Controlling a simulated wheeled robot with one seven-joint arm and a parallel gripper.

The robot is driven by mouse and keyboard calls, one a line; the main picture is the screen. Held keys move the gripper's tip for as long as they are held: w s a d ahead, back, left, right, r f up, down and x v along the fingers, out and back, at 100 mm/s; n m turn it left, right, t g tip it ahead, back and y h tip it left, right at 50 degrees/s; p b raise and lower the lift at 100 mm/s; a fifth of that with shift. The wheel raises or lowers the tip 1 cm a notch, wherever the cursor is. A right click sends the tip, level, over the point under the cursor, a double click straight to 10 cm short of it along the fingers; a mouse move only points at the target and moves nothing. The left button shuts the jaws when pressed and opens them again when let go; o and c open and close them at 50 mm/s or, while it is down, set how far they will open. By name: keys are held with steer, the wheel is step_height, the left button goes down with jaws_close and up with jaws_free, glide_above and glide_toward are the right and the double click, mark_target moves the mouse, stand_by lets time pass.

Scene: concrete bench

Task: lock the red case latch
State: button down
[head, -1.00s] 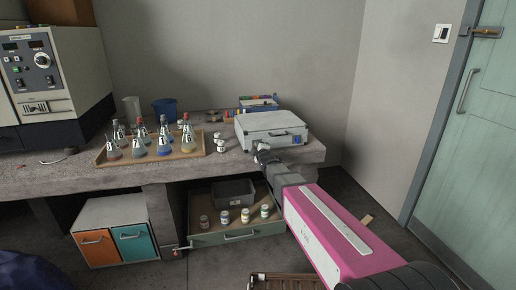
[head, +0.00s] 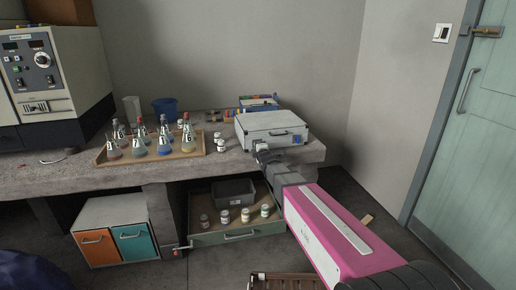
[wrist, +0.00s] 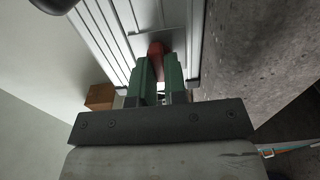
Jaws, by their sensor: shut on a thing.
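A silver-white case (head: 270,128), lid down, lies on the right end of the bench. In the wrist view the ribbed case (wrist: 104,30) fills the upper middle. A red latch (wrist: 156,48) shows there on the case's edge, between the tips of my green fingers. My gripper (wrist: 161,72) is shut on the red latch; the fingers hide its lower part. In the head view my gripper (head: 260,148) is at the case's front edge, and the latch cannot be made out.
White jars (head: 221,144) stand just left of the case. A wooden tray (head: 112,160) of flasks is further left. A coloured rack (head: 258,103) is behind the case. Below, a drawer (head: 207,240) with small jars stands open.

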steer(key=c, duration=1.2)
jaws_free()
steer(key=shift+o, duration=0.2)
steer(key=shift+s, duration=0.1)
steer(key=v, duration=1)
steer(key=shift+s, duration=0.35)
steer(key=shift+d, duration=0.15)
